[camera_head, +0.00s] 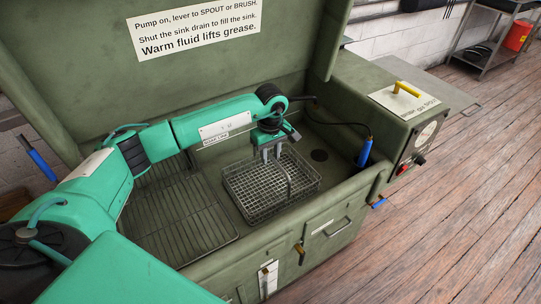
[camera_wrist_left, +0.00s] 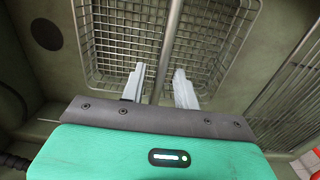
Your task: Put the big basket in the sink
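The big wire mesh basket (camera_head: 262,206) sits inside the green sink (camera_head: 322,192), level, between the slatted rack and the drain. Its bar handle (camera_head: 289,182) arches up over it. My left gripper (camera_head: 271,156) points down above the basket. In the left wrist view my two fingers (camera_wrist_left: 158,88) are apart, with the handle bar (camera_wrist_left: 170,35) running between them and a small gap showing on each side. The basket's mesh (camera_wrist_left: 115,45) fills the space beyond the fingers. The basket's underside is hidden. My right gripper is in neither view.
A slatted rack (camera_head: 180,222) lies left of the basket. The dark drain (camera_head: 319,155) is to its right. A blue-handled brush (camera_head: 365,151) hangs on a hose at the right wall. The raised lid (camera_head: 90,70) stands behind.

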